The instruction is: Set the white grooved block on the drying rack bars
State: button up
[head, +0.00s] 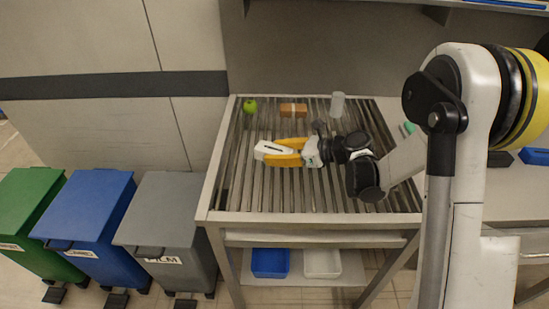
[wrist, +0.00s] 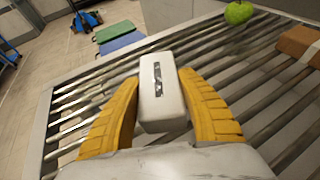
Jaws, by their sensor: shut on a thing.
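The white grooved block (head: 272,149) is a small white box with a dark groove, at the tips of my gripper's yellow fingers. In the wrist view the block (wrist: 160,92) sits between the two fingers, groove side in sight. My gripper (head: 284,150) is shut on it. The drying rack bars (head: 300,196) run below in a metal frame. The gripper and block are over the left-middle part of the bars. I cannot tell whether the block touches the bars.
A green apple (head: 250,106), a brown box (head: 293,110) and a clear cylinder (head: 337,105) stand along the rack's back. Green, blue and grey bins (head: 165,215) stand left of the rack. Blue and white trays (head: 270,262) lie on the shelf below. The front bars are clear.

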jog(key=shift+f, duration=0.2)
jog(key=o, duration=1.4)
jog(key=shift+f, duration=0.1)
jog(key=shift+c, duration=0.2)
